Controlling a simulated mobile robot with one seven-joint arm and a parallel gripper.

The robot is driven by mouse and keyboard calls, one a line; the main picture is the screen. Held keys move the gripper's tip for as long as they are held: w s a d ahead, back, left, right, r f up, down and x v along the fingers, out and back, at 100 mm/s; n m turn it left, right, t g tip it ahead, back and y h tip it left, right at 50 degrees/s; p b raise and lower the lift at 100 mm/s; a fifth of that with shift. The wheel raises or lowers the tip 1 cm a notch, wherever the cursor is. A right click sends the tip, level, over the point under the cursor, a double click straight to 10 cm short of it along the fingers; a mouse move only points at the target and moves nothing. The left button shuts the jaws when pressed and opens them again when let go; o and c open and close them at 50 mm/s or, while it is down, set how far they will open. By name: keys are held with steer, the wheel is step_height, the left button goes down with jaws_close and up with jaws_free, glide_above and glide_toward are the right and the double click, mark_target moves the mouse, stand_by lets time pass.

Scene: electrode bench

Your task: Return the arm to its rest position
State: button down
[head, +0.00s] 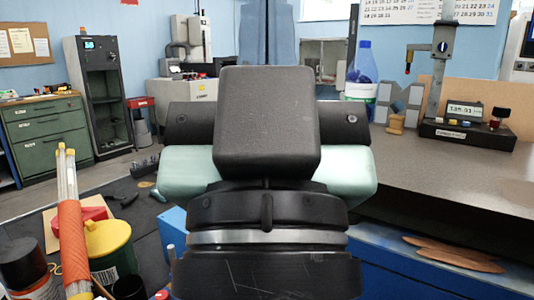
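My own arm (268,125) fills the middle of the head view, with black and pale green links close to the camera. My gripper's fingers do not show. The arm hides part of the bench and the floor behind it. A bundle of thin rods (68,165) with an orange wrap stands upright, slightly tilted, at the lower left, apart from the arm as far as this view shows.
A grey bench (450,175) lies to the right, holding a blue-capped bottle (363,75), a small wooden figure (397,117) and a measuring stand (440,65). A yellow-green container (110,245) and a black-capped can (25,265) stand at lower left. Green drawers (45,135) are behind.

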step_height(320, 180, up, 26)
steer(key=p, duration=2.4)
steer(key=shift+r, duration=0.2)
